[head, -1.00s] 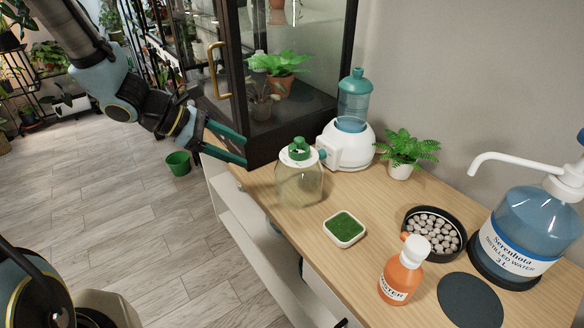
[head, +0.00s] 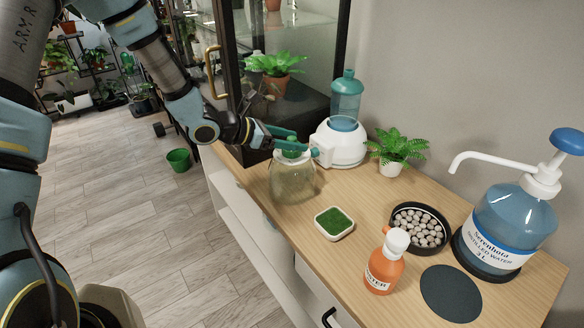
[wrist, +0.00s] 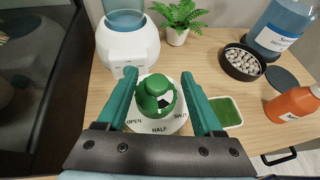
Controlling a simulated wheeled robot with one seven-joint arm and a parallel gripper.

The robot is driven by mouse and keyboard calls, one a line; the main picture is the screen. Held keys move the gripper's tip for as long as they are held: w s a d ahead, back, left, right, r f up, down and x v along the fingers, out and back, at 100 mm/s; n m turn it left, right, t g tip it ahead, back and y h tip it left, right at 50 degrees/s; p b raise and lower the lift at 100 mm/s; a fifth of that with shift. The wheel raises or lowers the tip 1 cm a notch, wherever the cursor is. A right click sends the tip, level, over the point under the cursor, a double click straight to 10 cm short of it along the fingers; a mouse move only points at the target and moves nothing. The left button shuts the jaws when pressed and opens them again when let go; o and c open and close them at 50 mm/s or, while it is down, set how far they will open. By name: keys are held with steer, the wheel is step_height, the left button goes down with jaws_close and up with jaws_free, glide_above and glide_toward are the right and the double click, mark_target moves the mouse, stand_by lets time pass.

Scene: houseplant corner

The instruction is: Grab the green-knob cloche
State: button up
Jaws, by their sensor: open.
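The cloche (head: 292,182) is a clear glass dome on the wooden cabinet top, with a green knob on a white collar. In the wrist view its green knob (wrist: 157,96) sits between the two teal fingers, over a white dial marked OPEN, HALF and SHUT. My gripper (head: 294,142) is open at the cloche's top, with the fingers on either side of the knob. Gaps show between the knob and each finger, so it is not gripped. In the head view the fingers partly hide the knob.
A white humidifier (head: 340,148) with a blue tank stands close behind the cloche. A dark-framed glass cabinet (head: 228,60) is at the left. A moss dish (head: 334,222), pebble bowl (head: 420,228), orange bottle (head: 384,265), potted fern (head: 392,166) and water jug (head: 505,230) stand rightward.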

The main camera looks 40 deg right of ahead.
steer(key=shift+p+x, duration=0.55)
steer(key=shift+x, duration=1.1)
steer(key=shift+w+f, duration=0.15)
steer(key=shift+w, duration=0.05)
jaws_close()
